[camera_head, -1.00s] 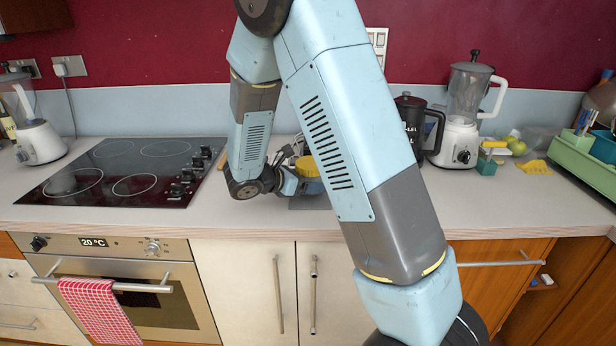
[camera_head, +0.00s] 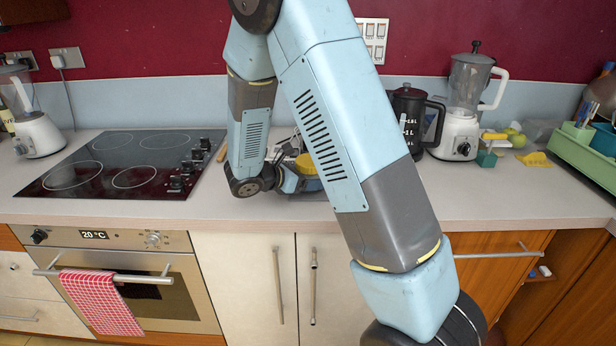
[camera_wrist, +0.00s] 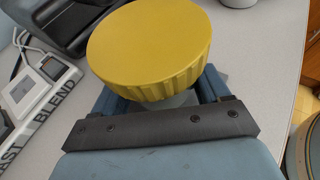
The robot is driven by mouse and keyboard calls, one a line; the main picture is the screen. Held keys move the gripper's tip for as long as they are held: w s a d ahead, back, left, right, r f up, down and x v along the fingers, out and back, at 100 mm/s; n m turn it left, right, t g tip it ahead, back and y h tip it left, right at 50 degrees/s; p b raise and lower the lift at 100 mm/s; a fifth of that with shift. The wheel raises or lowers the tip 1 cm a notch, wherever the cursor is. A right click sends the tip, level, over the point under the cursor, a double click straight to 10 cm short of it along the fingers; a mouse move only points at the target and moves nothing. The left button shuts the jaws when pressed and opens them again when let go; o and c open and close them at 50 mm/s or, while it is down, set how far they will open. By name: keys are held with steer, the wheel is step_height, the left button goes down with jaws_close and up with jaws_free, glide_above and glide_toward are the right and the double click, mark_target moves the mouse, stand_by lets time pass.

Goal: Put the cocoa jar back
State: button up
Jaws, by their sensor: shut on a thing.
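The cocoa jar shows as a wide yellow ribbed lid (camera_wrist: 150,48) in the wrist view, with a little of a pale body under it. My gripper (camera_wrist: 165,98) is shut on the jar just below the lid, with a blue finger on each side. In the head view the yellow lid (camera_head: 306,162) is over the counter near the hob, partly hidden by my arm. My gripper (camera_head: 292,180) is there too, mostly hidden. I cannot tell whether the jar's base touches the counter.
A black kettle (camera_head: 410,118) and a blender (camera_head: 464,105) stand at the back right. A green rack (camera_head: 580,152) is at the far right. The hob (camera_head: 120,165) is left of my gripper. The front right counter (camera_head: 490,198) is clear.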

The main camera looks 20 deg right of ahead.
steer(key=shift+f, duration=0.15)
stand_by(0.5)
steer(key=o, duration=1.4)
steer(key=shift+a, duration=0.1)
steer(key=v, duration=1.3)
steer(key=shift+s+a, duration=0.15)
steer(key=shift+a, duration=0.1)
steer(key=shift+c, duration=0.3)
jaws_close()
